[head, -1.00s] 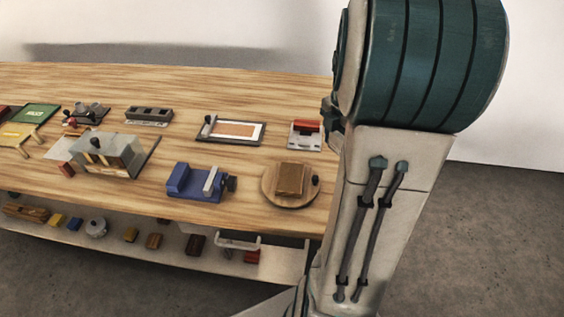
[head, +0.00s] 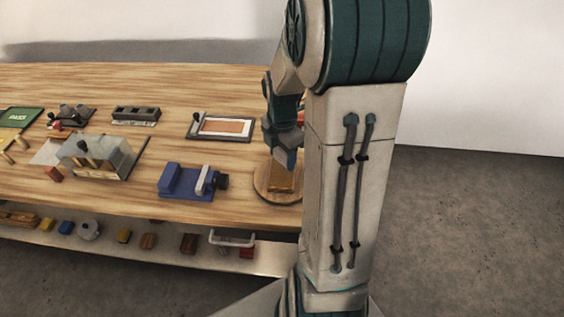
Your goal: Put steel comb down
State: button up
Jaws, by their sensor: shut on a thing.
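My gripper (head: 288,158) points down above the round wooden board at the bench's near right part. It is shut on the steel comb, but its fingertips are small and partly hidden by my own arm. I cannot make out the comb itself. The round wooden board (head: 262,190) carries a brown block (head: 281,178), which is partly covered by my arm. I cannot tell whether the gripper or what it holds touches the block.
A blue vise-like device (head: 182,183) stands left of the round board. A framed panel (head: 222,127) and a grey slotted block (head: 135,115) lie behind. A clear-sided box (head: 95,155) stands further left. Bare wood lies between them. A lower shelf (head: 180,252) holds several small blocks.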

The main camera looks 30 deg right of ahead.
aim_at(282, 164)
jog(key=shift+f, duration=1.85)
jog(key=shift+f, duration=0.2)
jog(key=o, duration=1.1)
jog(key=shift+c, duration=0.2)
jog(key=shift+r, duration=0.15)
